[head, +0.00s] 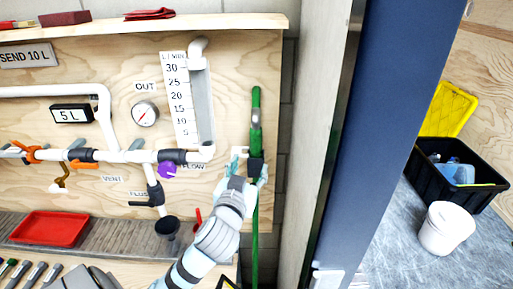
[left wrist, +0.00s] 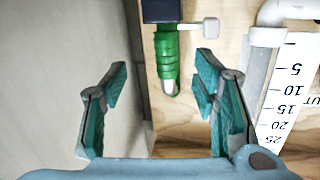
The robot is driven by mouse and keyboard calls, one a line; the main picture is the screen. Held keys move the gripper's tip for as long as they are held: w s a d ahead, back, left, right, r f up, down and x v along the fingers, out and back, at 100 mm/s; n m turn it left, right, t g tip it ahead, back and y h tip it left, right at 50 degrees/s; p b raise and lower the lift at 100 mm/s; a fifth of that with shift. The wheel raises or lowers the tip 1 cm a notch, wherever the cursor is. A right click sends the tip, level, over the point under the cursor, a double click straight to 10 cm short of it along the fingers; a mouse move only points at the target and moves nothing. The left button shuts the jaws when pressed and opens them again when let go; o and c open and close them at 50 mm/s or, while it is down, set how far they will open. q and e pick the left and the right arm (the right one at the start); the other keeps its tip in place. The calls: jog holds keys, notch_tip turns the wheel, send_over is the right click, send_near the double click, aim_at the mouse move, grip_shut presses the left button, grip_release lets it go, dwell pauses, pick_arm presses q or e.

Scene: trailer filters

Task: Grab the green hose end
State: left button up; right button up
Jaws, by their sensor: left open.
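The green hose (head: 255,235) runs vertically along the right edge of the wooden panel. The green hose end (head: 256,108) points up above a black block (head: 255,167). In the left wrist view, the hose end (left wrist: 166,55) shows upside down with a pale tip, beside a white peg (left wrist: 197,26). My left gripper (head: 250,170) is open and empty, low in front of the hose near the black block. In its wrist view, the fingers (left wrist: 162,72) stand apart on either side of the hose end; neither visibly touches it. My right gripper is not in view.
A clear tube with a white scale (head: 181,100) stands left of the hose. White pipes with a purple knob (head: 167,170) run across the panel (head: 235,60). A grey wall and blue post (head: 375,130) stand to the right. A red tray (head: 48,229) lies lower left.

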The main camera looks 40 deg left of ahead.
pick_arm(q)
jog(key=t, duration=0.1)
send_near(254, 132)
jog(key=shift+n, duration=0.4)
jog(key=p+x, duration=0.1)
jog(key=x, duration=1.1)
grip_shut()
